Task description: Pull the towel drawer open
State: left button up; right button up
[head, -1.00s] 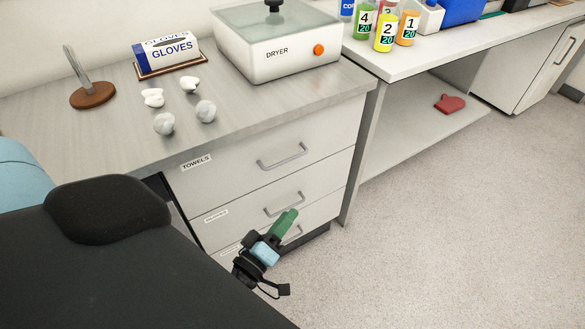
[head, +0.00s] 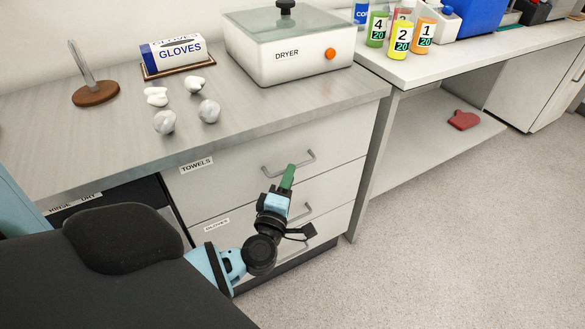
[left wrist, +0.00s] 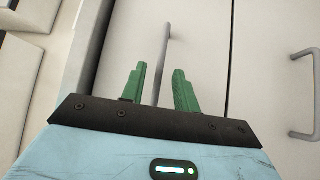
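The towel drawer (head: 225,187) is the top white drawer under the grey counter, marked by a TOWELS label (head: 196,165). It is shut. Its grey bar handle (head: 303,158) is partly near my left gripper's tip in the head view. My left gripper (head: 288,178) has green fingers and points at the drawer front. In the left wrist view the fingers (left wrist: 160,85) are apart, and the handle (left wrist: 168,50) shows in line with the gap between them. I cannot tell whether the fingertips reach around the bar. My right gripper is not in view.
A lower drawer's handle (left wrist: 304,90) lies to the right in the left wrist view. On the counter stand the dryer (head: 290,60), a gloves box (head: 172,55) and several crumpled white pieces (head: 165,121). The floor at right is clear.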

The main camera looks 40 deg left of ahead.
pick_arm(q)
jog(key=shift+x, duration=1.8)
grip_shut()
